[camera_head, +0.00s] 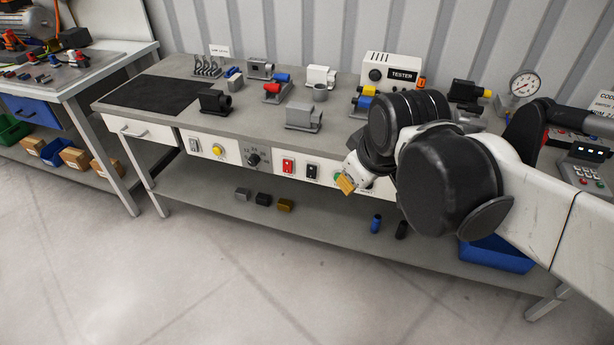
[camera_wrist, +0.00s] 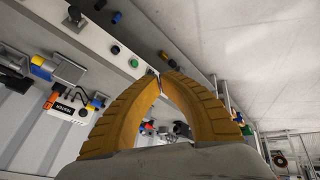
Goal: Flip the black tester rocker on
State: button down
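Which way the black rocker is tipped is too small to tell. The white box marked TESTER (camera_head: 378,60) stands at the back of the bench; it also shows tilted in the wrist view (camera_wrist: 65,108). My gripper (camera_head: 345,184) is in front of the panel, right of the black rocker and apart from it. Its yellow fingers look closed and empty, with tips together in the wrist view (camera_wrist: 160,75). My gripper and arm hide the panel's right part.
A green button (camera_head: 338,177) is close behind my gripper. A dial knob (camera_head: 253,159) and a yellow button (camera_head: 217,150) lie farther left on the panel. Several fixtures stand on the bench top. A blue bin (camera_head: 495,255) is on the lower shelf. The floor in front is clear.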

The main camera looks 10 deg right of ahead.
jog(key=w+a+f+n+g+p, duration=0.1)
jog(key=w+f+n+p, duration=0.1)
jog(key=w+n, duration=0.6)
jog(key=w+a+f+n+g+p, duration=0.15)
jog(key=w+n, duration=0.35)
jog(key=w, duration=0.6)
jog(key=w+a+f+n+g+p, duration=0.1)
jog(key=w+f+n, duration=0.4)
jog(key=f, duration=0.3)
jog(key=w+a+f+n+g+p, duration=0.1)
jog(key=w+f+n, duration=0.4)
jog(key=f, duration=0.4)
jog(key=shift+w+n+g+p, duration=0.25)
jog(key=shift+n+g+p, duration=0.1)
jog(key=shift+n, duration=0.35)
jog(key=shift+f, duration=0.1)
